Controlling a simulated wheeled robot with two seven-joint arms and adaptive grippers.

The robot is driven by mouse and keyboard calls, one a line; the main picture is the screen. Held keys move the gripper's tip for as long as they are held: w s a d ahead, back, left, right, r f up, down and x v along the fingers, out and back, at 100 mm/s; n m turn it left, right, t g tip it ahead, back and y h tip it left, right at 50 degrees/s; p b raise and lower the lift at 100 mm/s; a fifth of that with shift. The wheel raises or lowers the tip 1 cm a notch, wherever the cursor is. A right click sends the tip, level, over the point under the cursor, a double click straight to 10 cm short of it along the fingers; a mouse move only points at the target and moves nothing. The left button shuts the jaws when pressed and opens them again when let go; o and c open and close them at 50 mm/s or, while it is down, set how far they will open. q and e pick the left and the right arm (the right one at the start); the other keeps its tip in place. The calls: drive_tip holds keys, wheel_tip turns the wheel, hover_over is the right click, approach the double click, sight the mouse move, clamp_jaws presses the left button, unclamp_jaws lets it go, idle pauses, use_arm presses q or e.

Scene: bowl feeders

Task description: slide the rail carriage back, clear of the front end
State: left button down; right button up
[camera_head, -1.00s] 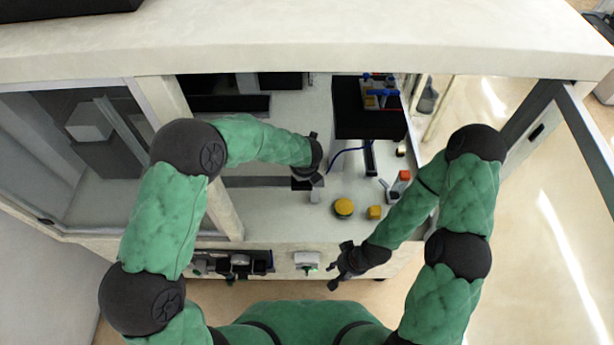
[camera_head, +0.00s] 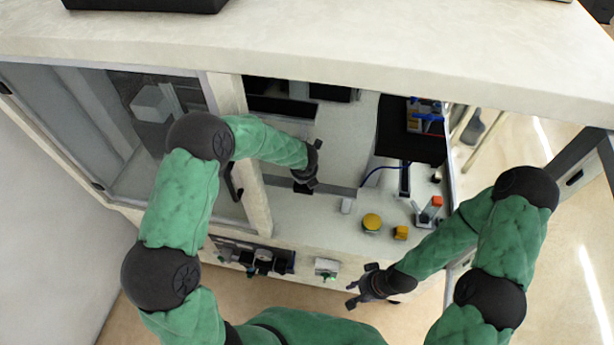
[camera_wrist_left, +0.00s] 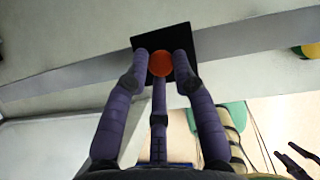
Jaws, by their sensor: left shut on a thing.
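The rail carriage is a dark plate with an orange-red knob (camera_wrist_left: 160,63); the plate (camera_wrist_left: 147,41) shows in the left wrist view. In the head view the carriage (camera_head: 302,188) is a small dark block on a grey rail (camera_head: 340,191), with bare rail to its right. My left gripper (camera_head: 310,181) is over it; in the left wrist view its purple fingers (camera_wrist_left: 162,72) close around the knob. The knob's lower part is hidden by the fingers. My right gripper (camera_head: 358,289) is open and empty, in front of the cabinet.
A red-topped device (camera_head: 435,203) is further right. A pillar (camera_head: 240,150) stands left of my left gripper.

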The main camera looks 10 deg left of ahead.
use_arm(q)
drive_tip(key=c, duration=1.1)
unclamp_jaws()
drive_tip(key=shift+w+r, duration=0.15)
drive_tip(key=shift+o, duration=0.2)
drive_tip(key=v, duration=1.2)
drive_tip(key=shift+d, duration=0.1)
